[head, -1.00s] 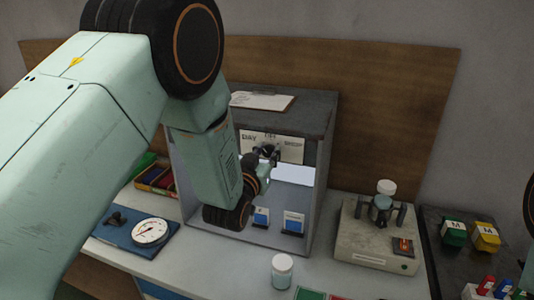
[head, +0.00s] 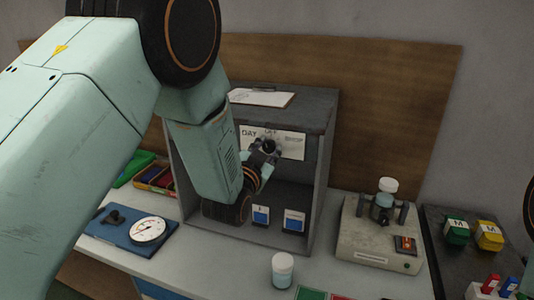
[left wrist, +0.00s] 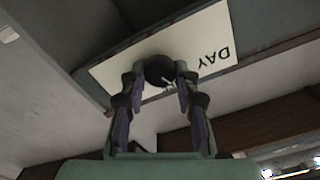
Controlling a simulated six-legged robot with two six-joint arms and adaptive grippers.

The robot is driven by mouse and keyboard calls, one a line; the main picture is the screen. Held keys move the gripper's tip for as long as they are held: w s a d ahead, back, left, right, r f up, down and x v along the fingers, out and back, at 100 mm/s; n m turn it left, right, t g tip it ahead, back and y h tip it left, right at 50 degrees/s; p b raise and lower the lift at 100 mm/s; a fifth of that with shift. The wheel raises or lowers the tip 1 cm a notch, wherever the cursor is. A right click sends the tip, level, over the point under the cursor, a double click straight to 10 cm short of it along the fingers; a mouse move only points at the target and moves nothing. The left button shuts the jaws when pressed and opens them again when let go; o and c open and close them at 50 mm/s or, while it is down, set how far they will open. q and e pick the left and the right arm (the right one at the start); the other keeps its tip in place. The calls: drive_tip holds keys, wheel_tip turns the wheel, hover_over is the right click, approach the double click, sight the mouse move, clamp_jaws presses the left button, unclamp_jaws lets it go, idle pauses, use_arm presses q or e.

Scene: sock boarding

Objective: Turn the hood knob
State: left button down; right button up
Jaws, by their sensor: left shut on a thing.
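The hood (head: 320,125) is a grey open-fronted box on the bench. A pale label plate (head: 291,146) on its upper front reads DAY at the left, with OFF above the knob. The dark round hood knob (head: 269,145) sits on this plate and is partly covered by my left gripper (head: 265,150). In the left wrist view, the two fingers of the left gripper (left wrist: 159,82) are on either side of the knob (left wrist: 160,68), closed on it. The knob's pointer cannot be made out. The hood interior is dark. My right gripper is out of view.
Two blue-and-white cards (head: 294,220) stand in the hood. A clipboard (head: 262,97) lies on top. A lidded jar (head: 283,270) stands in front, a gauge board (head: 126,228) at left, and a beige device (head: 376,238) at right. Bench space in front is narrow.

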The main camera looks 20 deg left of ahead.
use_arm(q)
drive_tip(key=m+b, duration=0.3)
drive_tip(key=m, duration=0.4)
drive_tip(key=shift+f, duration=0.15)
drive_tip(key=m+b, duration=0.1)
drive_tip(key=m, duration=0.3)
drive_tip(key=shift+d+m+b, duration=0.1)
drive_tip(key=shift+m+b, duration=0.2)
drive_tip(key=shift+b, duration=0.1)
drive_tip(key=shift+m+b, duration=0.55)
drive_tip(key=shift+m, duration=0.95)
drive_tip(key=c, duration=1)
unclamp_jaws()
drive_tip(key=s, duration=1.2)
drive_tip(key=shift+a, duration=0.25)
